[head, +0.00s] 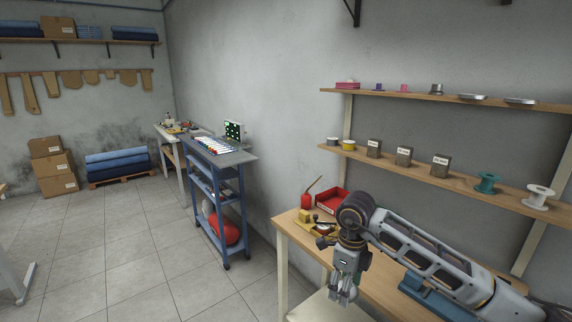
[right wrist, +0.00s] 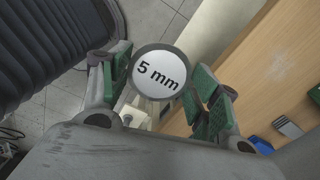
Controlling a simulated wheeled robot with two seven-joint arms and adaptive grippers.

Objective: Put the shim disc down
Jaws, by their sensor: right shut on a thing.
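The shim disc (right wrist: 160,73) is round, with a white face marked "5 mm" and a dark grey rim. In the right wrist view it sits between the green-padded fingers of my right gripper (head: 342,296), which is shut on it. In the head view the gripper points down by the front edge of the wooden workbench (head: 296,237), and I cannot make out the disc there. In the right wrist view the bench top (right wrist: 273,70) lies to the right of the disc, with floor tiles to the left. My left gripper is not in view.
A red tray (head: 331,203), a red oil can (head: 306,201) and a yellow block (head: 304,216) stand at the bench's far end. Wall shelves (head: 400,171) above hold spools and labelled boxes. A blue cart (head: 222,157) stands beyond; floor between is open.

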